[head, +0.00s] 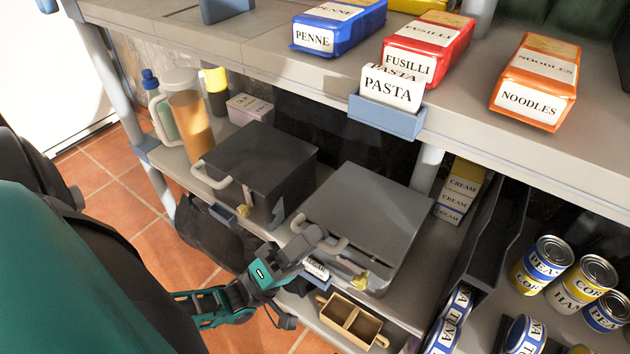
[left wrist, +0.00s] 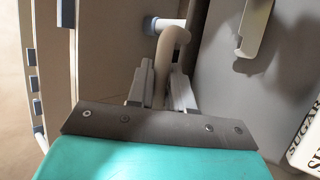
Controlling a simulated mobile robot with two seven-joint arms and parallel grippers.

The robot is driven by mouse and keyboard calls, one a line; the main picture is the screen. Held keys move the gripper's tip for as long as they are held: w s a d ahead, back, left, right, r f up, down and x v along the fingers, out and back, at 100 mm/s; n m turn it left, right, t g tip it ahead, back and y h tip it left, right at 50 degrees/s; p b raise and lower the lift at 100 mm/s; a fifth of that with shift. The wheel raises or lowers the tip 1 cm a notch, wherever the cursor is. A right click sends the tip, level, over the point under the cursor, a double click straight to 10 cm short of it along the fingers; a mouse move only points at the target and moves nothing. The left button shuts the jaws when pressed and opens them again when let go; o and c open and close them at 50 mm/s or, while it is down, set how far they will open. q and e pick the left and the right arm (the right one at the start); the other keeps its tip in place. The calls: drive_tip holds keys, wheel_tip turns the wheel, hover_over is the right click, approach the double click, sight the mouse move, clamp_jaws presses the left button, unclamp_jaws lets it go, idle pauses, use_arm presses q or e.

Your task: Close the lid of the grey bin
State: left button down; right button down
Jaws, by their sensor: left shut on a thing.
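The grey bin (head: 365,215) stands on the lower shelf at centre right in the head view. Its flat lid lies over the top and looks down, though I cannot tell whether a small gap is left at the front. A pale curved handle (head: 334,246) sticks out at its front left. My left gripper (head: 312,240) is at this handle. In the left wrist view the fingers (left wrist: 162,88) are shut around the pale handle bar (left wrist: 173,45). The gripper hides part of the bin's front and its SUGAR label (head: 317,268). My right gripper is not in view.
A darker bin (head: 255,160) with a similar handle stands close on the left. The upper shelf (head: 250,50) with food packs overhangs behind. A small tan divided box (head: 350,322) sits below the bin. Cans (head: 540,262) and a dark rack (head: 490,235) stand on the right.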

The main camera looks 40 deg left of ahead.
use_arm(q)
drive_tip(key=shift+f, duration=1)
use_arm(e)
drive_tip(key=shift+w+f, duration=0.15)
